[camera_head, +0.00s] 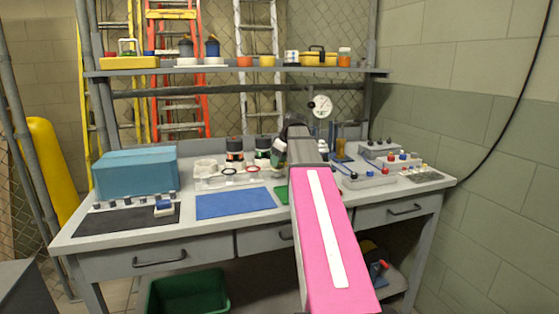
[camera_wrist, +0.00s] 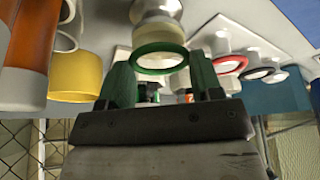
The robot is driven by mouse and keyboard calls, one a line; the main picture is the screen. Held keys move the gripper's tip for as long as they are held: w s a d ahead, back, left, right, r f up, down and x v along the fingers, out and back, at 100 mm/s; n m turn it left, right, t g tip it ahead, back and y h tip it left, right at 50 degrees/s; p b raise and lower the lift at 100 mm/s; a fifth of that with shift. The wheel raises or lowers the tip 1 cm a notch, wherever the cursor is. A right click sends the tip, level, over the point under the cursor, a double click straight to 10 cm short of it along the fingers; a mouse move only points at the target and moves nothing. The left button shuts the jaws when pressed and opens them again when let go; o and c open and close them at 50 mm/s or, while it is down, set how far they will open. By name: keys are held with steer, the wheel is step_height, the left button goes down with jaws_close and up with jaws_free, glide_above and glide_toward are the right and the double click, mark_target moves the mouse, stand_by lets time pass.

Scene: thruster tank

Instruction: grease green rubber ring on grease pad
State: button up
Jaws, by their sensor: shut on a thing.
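The green rubber ring (camera_wrist: 160,57) is held at the tips of my gripper (camera_wrist: 162,75) in the wrist view. The green fingers are shut on it, one on each side. A silvery round piece (camera_wrist: 157,10) shows just beyond the ring, with a pale surface visible through its opening. I cannot tell whether they touch or whether this piece is the grease pad. In the head view my pink arm reaches over the bench and hides the ring and fingertips. A small green patch (camera_head: 281,194) shows beside the arm; I cannot tell what it is.
A red ring (camera_wrist: 231,65) and a black ring sit on a white rack. A blue mat (camera_head: 235,203), a dark mat (camera_head: 120,220) and a blue box (camera_head: 136,174) lie to the left. Jars (camera_head: 234,149) stand behind; switch boxes (camera_head: 368,179) stand right. The blue mat looks clear.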

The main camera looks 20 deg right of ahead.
steer(key=shift+f, duration=0.55)
stand_by(0.9)
steer(key=shift+w+n, duration=0.1)
steer(key=shift+n, duration=0.9)
steer(key=n+g+y, duration=0.1)
steer(key=n, duration=0.1)
steer(key=shift+n, duration=0.3)
steer(key=m, duration=0.3)
steer(key=m+t+h, duration=0.1)
steer(key=shift+s+f, duration=0.1)
steer(key=shift+s, duration=0.15)
steer(key=m, duration=0.2)
steer(key=m+h, duration=0.1)
steer(key=m, duration=0.2)
steer(key=shift+w+t+h, duration=0.1)
steer(key=shift+t+h, duration=0.2)
steer(key=shift+t, duration=0.1)
